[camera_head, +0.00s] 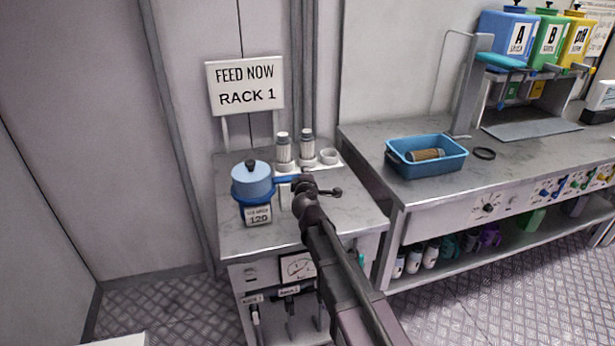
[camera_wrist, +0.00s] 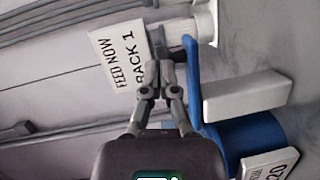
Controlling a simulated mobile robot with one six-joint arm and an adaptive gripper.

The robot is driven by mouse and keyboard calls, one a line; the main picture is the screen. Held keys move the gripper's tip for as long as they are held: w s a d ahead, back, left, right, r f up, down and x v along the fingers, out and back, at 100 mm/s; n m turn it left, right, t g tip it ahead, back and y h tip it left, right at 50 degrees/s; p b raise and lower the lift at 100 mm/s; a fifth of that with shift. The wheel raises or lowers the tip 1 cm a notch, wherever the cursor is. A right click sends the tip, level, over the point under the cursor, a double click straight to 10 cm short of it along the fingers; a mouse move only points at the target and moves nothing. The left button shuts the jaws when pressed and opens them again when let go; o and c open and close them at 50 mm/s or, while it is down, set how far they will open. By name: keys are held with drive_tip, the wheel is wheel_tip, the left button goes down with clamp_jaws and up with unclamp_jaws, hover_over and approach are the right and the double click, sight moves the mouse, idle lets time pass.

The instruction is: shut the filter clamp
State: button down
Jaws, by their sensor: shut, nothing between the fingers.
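The filter housing (camera_head: 251,183) is a light blue pot with a black knob on its lid, at the left of the small grey cabinet. A darker blue band (camera_wrist: 250,138) sits around it. A blue clamp lever (camera_head: 287,181) sticks out from it to the right; it also shows in the wrist view (camera_wrist: 192,85). My gripper (camera_head: 304,179) is at the lever's outer end. In the wrist view my gripper (camera_wrist: 152,70) is shut and empty, its fingertips just left of the lever. I cannot tell whether they touch it.
Two capped bottles (camera_head: 284,152) and a white cup (camera_head: 329,157) stand behind my gripper. A "FEED NOW RACK 1" sign (camera_head: 245,86) is behind the cabinet. On the right bench, a blue tray (camera_head: 445,165) holds a brown filter beside a black ring (camera_head: 483,153).

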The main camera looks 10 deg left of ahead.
drive_tip(key=shift+w, duration=0.3)
idle(0.4)
